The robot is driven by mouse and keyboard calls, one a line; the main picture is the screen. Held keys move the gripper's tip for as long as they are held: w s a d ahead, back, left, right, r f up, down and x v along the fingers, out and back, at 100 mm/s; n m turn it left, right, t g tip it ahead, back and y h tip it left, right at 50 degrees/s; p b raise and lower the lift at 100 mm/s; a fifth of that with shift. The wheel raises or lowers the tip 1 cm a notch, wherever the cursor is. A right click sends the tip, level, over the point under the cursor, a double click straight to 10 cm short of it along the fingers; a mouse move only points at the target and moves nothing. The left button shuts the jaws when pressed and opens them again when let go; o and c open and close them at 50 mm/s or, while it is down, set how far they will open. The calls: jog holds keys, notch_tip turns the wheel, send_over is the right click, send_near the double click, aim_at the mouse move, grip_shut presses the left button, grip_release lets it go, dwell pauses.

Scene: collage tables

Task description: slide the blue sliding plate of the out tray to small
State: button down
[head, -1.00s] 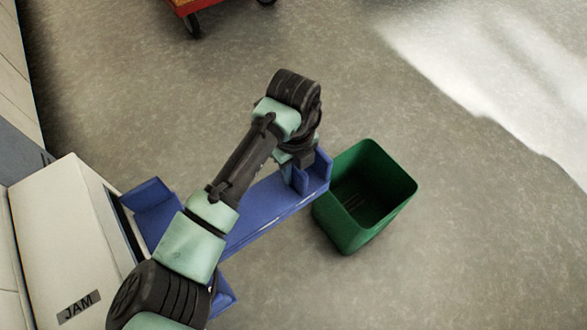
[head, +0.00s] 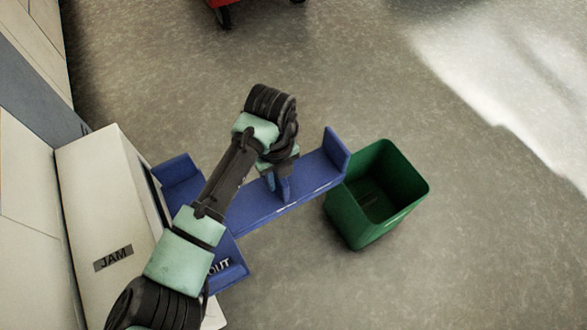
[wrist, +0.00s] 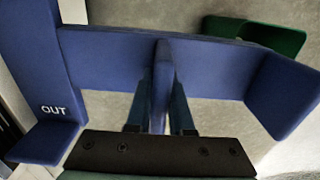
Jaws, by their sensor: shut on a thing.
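The blue out tray (head: 305,190) reaches out from the machine as a long flat arm with an upturned end (head: 337,150). In the wrist view the out tray (wrist: 105,65) carries a white OUT label at the left. The blue sliding plate (head: 283,188) stands upright across the arm, about midway along it. In the wrist view the sliding plate (wrist: 163,70) is between the two fingers. My gripper (head: 274,181) is shut on it. In the wrist view my gripper (wrist: 160,108) has one finger on each side of the plate. My arm hides part of the tray near the machine.
A white machine (head: 100,210) marked JAM stands at the left. A green bin (head: 345,220) stands on the floor by the tray's outer end. A red wheeled cart (head: 222,4) is at the top edge. The floor beyond is open.

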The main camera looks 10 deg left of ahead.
jog(key=shift+s+a, duration=0.15)
jog(key=c, duration=0.8)
grip_release()
notch_tip(320, 180, up, 13)
jog(key=p, duration=0.4)
